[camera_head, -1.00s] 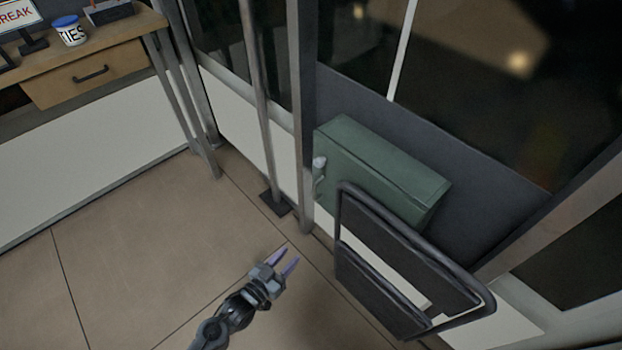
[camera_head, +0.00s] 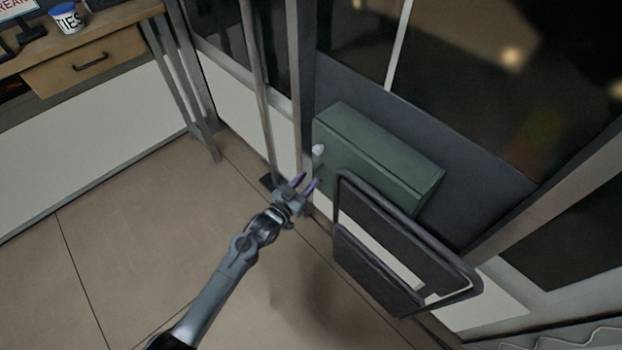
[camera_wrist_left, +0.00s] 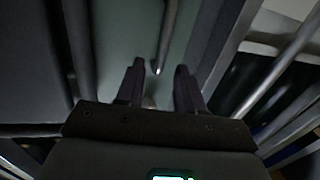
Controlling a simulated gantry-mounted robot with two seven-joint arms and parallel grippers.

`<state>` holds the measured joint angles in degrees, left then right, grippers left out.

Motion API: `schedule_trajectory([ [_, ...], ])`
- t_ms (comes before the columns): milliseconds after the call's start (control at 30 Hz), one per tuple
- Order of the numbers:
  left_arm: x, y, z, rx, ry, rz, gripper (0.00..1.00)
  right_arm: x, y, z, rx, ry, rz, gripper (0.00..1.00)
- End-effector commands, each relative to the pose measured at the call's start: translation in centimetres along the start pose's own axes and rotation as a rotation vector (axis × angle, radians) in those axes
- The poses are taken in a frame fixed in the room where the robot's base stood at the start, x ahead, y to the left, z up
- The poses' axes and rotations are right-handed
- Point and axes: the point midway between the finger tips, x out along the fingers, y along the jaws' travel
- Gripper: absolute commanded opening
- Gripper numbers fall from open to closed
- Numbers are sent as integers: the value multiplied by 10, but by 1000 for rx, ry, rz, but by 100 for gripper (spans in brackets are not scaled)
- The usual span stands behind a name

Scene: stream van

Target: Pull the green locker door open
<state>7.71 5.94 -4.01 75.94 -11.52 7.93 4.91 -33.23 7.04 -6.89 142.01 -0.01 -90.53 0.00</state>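The green locker (camera_head: 375,160) is a box against the dark wall panel, right of the middle in the head view. Its door looks shut. A pale knob or handle end (camera_head: 318,150) shows at its left front edge. In the left wrist view the green door (camera_wrist_left: 125,35) fills the upper middle, with a bar-like handle (camera_wrist_left: 167,40) ahead of the fingers. My left gripper (camera_head: 309,183) is open and empty, just below and in front of the handle in the head view. It also shows in the left wrist view (camera_wrist_left: 158,85), fingers apart around no object. My right gripper is not in view.
A dark folding seat with a tubular frame (camera_head: 405,250) stands close to the right of my left gripper, in front of the locker. Metal poles (camera_head: 258,90) rise to the left. A wooden desk (camera_head: 90,65) stands at the far left. The floor is clear.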

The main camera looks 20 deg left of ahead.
Motion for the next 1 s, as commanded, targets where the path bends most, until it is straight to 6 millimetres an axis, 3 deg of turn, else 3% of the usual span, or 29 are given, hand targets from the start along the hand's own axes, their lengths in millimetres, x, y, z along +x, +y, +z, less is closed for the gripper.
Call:
schedule_trajectory([
  [233, 23, 0, 1, 0, 0, 0, 37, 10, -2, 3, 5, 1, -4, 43],
  [600, 27, 0, 0, -1, -1, 0, 37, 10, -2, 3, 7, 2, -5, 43],
  [867, 26, 0, 0, -1, -1, 0, 0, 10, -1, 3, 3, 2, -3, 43],
  [1000, 26, 0, 0, -1, -1, 0, 0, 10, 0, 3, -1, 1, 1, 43],
])
